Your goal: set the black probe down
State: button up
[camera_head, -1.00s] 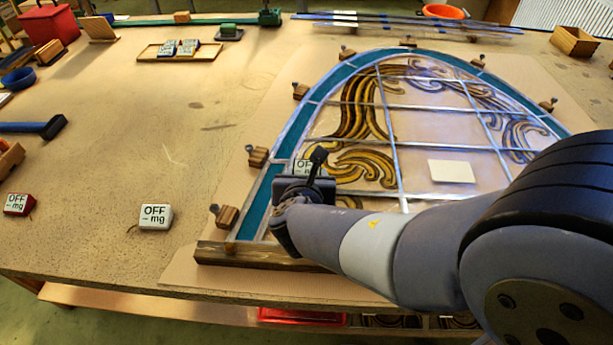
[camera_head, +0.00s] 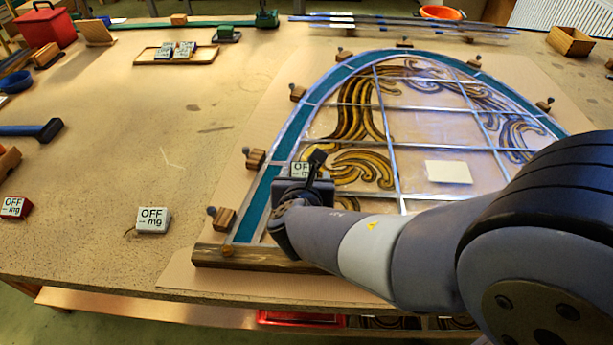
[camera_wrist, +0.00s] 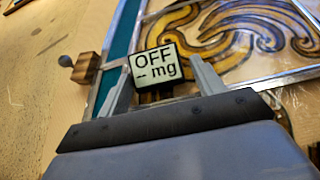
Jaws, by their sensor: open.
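The black probe (camera_wrist: 155,65) is a small block with a black rim and a pale face reading "OFF -- mg". In the wrist view it sits over the lower left of the leaded panel, between my gripper's (camera_wrist: 163,72) two fingers. The fingers are open, one on each side of it; I cannot tell whether either touches it. In the head view the probe's face (camera_head: 301,169) shows just beyond my gripper (camera_head: 303,185), which hides its lower part. The arched leaded panel (camera_head: 395,165) lies flat, and the probe's underside is hidden.
Wooden blocks with pins (camera_head: 224,219) ring the panel, and a wooden bar (camera_head: 255,257) lies along its near edge. A white probe (camera_head: 153,220) and a red probe (camera_head: 15,208) lie to the left. A tray (camera_head: 150,55) holds two more. The bench between is mostly clear.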

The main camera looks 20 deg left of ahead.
jog(key=v, duration=0.3)
jog(key=p+v, duration=0.1)
jog(key=v, duration=0.3)
jog(key=p+v, duration=0.1)
jog(key=v, duration=0.2)
jog(key=shift+s+a+r, duration=0.2)
jog(key=shift+s+r, duration=0.1)
jog(key=shift+r, duration=0.1)
jog(key=shift+s+d+r, duration=0.25)
jog(key=shift+s+d, duration=0.05)
jog(key=shift+s, duration=0.35)
